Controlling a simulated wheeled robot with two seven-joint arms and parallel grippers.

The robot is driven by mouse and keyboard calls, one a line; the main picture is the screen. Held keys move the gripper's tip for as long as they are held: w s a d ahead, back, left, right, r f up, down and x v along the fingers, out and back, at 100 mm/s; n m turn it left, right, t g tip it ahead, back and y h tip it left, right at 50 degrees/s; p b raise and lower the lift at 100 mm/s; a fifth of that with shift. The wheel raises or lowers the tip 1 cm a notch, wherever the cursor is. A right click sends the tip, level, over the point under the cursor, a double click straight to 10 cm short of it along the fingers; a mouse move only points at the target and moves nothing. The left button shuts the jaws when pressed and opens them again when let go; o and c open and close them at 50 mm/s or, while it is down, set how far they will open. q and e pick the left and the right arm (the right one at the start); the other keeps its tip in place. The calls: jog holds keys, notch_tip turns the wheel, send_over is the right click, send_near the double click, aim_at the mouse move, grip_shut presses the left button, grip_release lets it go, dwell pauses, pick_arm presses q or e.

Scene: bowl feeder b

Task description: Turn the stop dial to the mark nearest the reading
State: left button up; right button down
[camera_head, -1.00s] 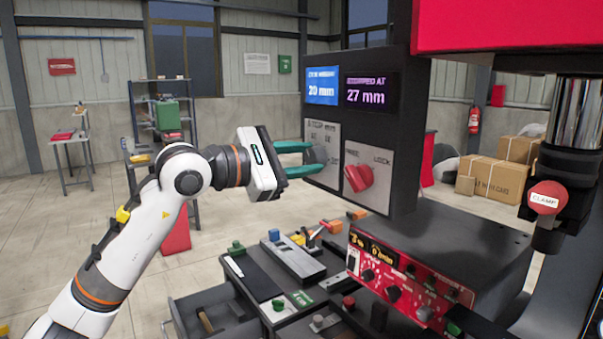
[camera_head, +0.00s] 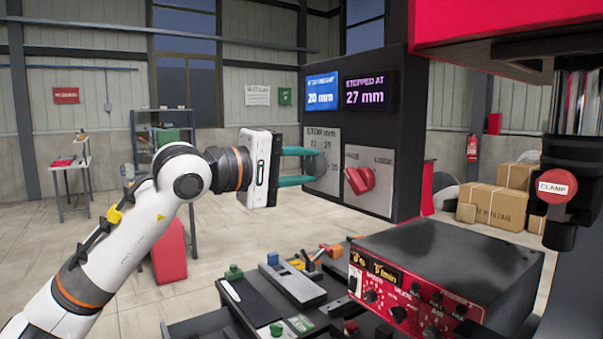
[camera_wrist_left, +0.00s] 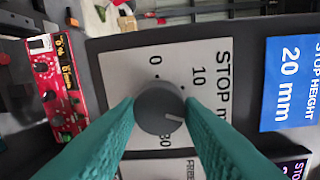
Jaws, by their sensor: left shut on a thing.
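The stop dial (camera_wrist_left: 158,108) is a dark grey round knob on a pale plate (camera_wrist_left: 110,70) marked "STOP". The marks 0, 10 and 30 show in the left wrist view; the area between 10 and 30 is hidden by a finger. The dial's pale pointer line aims right and slightly down, toward that finger. My left gripper (camera_head: 317,165) is shut on the dial, one teal finger on each side. The purple screen (camera_head: 370,91) reads "STOPPED AT 27 mm". The blue screen (camera_head: 321,91) reads 20 mm; it also shows in the left wrist view (camera_wrist_left: 291,83). My right gripper is out of view.
A red switch (camera_head: 360,180) marked "LOCK" on one side sits right of the dial. A red control box (camera_head: 415,290) stands below. A red CLAMP knob (camera_head: 556,186) is at the far right. Blocks and small parts lie on the dark bench beneath the gripper.

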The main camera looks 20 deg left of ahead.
pick_arm(q)
jog(key=m, duration=0.1)
jog(key=m+b, duration=0.1)
jog(key=m, duration=0.1)
jog(key=shift+f+m, duration=0.2)
jog(key=shift+m, duration=0.1)
jog(key=m, duration=0.3)
jog(key=shift+t+b, duration=0.3)
jog(key=m, duration=0.6)
jog(key=shift+f+m, duration=0.1)
jog(key=shift+m, duration=0.4)
jog(key=o, duration=1)
jog(key=shift+s, duration=0.1)
jog(key=b+v, duration=0.3)
jog(key=v, duration=0.9)
jog(key=shift+d, duration=0.1)
